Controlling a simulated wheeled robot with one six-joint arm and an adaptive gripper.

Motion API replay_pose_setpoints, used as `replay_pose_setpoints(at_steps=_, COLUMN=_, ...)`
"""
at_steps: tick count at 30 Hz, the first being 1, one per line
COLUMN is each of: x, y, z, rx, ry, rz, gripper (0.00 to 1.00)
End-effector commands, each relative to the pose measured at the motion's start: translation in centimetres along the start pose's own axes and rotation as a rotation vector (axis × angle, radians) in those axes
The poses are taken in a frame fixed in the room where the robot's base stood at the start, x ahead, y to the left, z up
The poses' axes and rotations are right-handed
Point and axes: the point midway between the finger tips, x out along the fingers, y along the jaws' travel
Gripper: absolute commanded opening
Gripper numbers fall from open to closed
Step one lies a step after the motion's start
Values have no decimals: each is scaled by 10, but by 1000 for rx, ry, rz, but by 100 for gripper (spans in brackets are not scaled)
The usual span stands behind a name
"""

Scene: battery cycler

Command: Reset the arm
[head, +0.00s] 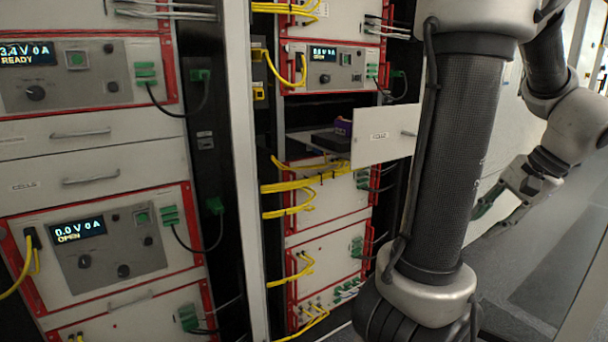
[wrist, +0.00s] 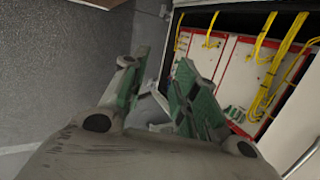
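My gripper (head: 492,213) hangs at the right of the head view, right of my upright arm link and over the grey floor. It points down and to the left. In the wrist view my gripper (wrist: 161,62) has its two green-padded fingers spread apart, with nothing held between them. My arm is bent, and its thick dark link covers part of the scene in the head view.
A left rack (head: 95,245) holds cycler units with lit displays. Yellow cables (head: 300,185) hang on the middle rack. Grey floor (head: 535,265) lies clear at right.

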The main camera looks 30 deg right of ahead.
Motion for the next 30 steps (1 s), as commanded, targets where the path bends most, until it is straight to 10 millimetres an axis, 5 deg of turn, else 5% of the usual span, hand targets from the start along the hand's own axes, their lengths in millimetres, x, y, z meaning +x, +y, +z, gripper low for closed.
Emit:
replay_pose_setpoints(at_steps=12, x=35, y=-67, z=98, rx=-797, ry=120, rz=339, gripper=29)
replay_pose_setpoints(at_steps=24, x=52, y=-117, z=206, rx=-1471, ry=127, rz=222, gripper=29)
replay_pose_setpoints(at_steps=30, x=56, y=-125, z=228, rx=-1577, ry=103, rz=184, gripper=29)
